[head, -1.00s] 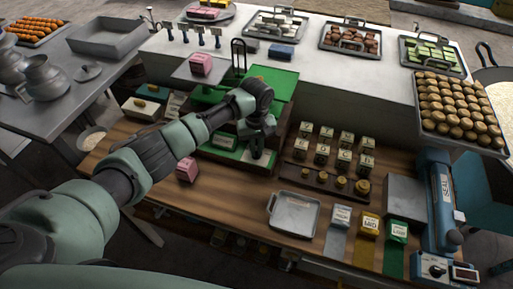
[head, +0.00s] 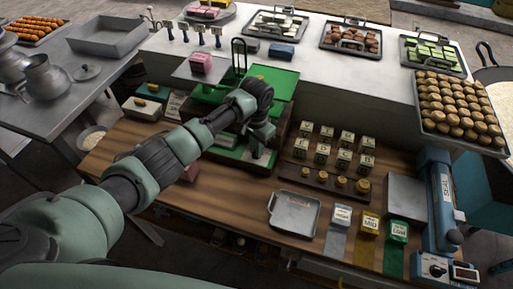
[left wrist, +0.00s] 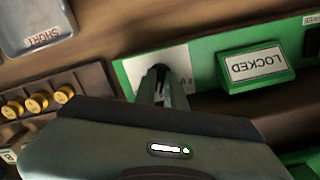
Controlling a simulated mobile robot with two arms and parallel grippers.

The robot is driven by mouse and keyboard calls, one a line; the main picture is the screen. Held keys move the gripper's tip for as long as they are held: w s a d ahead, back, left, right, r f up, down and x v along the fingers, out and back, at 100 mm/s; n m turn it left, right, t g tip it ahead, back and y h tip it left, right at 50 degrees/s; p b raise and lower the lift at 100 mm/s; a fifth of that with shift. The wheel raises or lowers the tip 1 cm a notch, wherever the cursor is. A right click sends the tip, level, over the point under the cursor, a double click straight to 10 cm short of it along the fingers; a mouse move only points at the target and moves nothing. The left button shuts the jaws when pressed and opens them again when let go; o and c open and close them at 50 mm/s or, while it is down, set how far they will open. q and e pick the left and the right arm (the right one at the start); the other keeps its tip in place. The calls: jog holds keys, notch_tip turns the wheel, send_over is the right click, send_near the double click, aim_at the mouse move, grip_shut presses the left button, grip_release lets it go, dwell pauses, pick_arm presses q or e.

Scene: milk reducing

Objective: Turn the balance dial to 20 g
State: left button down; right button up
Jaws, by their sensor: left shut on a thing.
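The green balance (head: 283,82) stands at the back of the wooden bench, with weighing pans on top. My left gripper (head: 262,148) is at the right end of its green front panel. In the left wrist view, the gripper (left wrist: 163,88) is shut on the dark dial (left wrist: 160,69), which sits on a white plate (left wrist: 180,58). The fingers hide most of the dial, and its scale and setting cannot be read. A green-framed LOCKED sign (left wrist: 256,66) is beside it on the panel. My right gripper is not in view.
A wooden rack of brass weights (head: 340,182) and several labelled small boxes (head: 345,155) stand right of the balance. A metal tray (head: 293,213) lies in front. A pink block (head: 201,63) rests on the left pan.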

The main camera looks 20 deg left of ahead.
pick_arm(q)
jog(key=m, duration=0.7)
jog(key=shift+r, duration=0.1)
jog(key=shift+w, duration=0.1)
dwell(0.5)
jog(key=c, duration=1.5)
grip_release()
notch_tip(320, 180, up, 6)
jog(key=shift+r+b, duration=0.25)
jog(key=shift+b, duration=0.95)
jog(key=shift+r, duration=0.6)
